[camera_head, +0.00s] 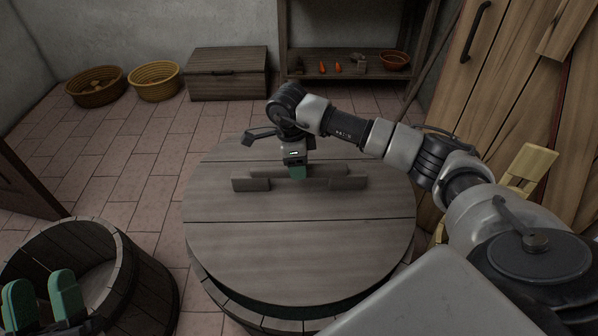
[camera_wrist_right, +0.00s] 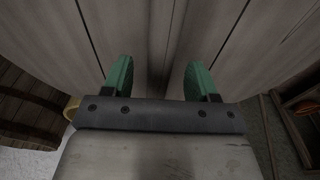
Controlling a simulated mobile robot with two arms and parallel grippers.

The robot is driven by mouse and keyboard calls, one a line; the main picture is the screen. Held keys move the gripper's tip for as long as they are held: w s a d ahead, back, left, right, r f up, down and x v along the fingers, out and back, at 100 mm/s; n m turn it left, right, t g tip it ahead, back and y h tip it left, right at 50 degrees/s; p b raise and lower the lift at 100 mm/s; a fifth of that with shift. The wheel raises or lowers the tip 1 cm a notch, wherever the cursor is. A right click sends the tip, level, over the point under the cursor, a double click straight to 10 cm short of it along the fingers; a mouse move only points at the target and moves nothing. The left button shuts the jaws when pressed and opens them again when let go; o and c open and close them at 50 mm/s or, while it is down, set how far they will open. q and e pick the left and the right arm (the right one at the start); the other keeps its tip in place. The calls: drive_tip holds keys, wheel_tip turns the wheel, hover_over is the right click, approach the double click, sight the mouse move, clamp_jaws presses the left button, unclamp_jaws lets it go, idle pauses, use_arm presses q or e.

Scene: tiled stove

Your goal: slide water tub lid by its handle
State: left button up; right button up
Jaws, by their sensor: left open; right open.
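The round grey plank lid (camera_head: 300,245) lies on a wooden tub (camera_head: 235,308). A dark gap shows between the lid's near edge and the tub's rim. Its handle (camera_head: 347,183) is a raised wooden bar with two end blocks, across the lid's far half. My left gripper (camera_head: 42,302) is open at the lower left, away from the lid.
An open wooden barrel (camera_head: 140,265) stands left of the tub. Two baskets (camera_head: 154,80) and a wooden chest (camera_head: 228,73) are by the back wall. A shelf (camera_head: 350,72) holds small items. A pale yellow wooden chair (camera_head: 528,170) stands at the right. Tiled floor is clear at the left.

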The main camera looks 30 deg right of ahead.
use_arm(q)
drive_tip(key=shift+s+r+t+h+b, duration=0.3)
drive_tip(key=shift+s+r+t+h, duration=0.3)
drive_tip(key=shift+s+r+t, duration=0.4)
use_arm(e)
drive_tip(key=shift+d+f, duration=0.1)
drive_tip(key=shift+f, duration=1.3)
use_arm(q)
drive_tip(key=shift+f, duration=0.15)
use_arm(e)
drive_tip(key=shift+c, duration=0.3)
clamp_jaws()
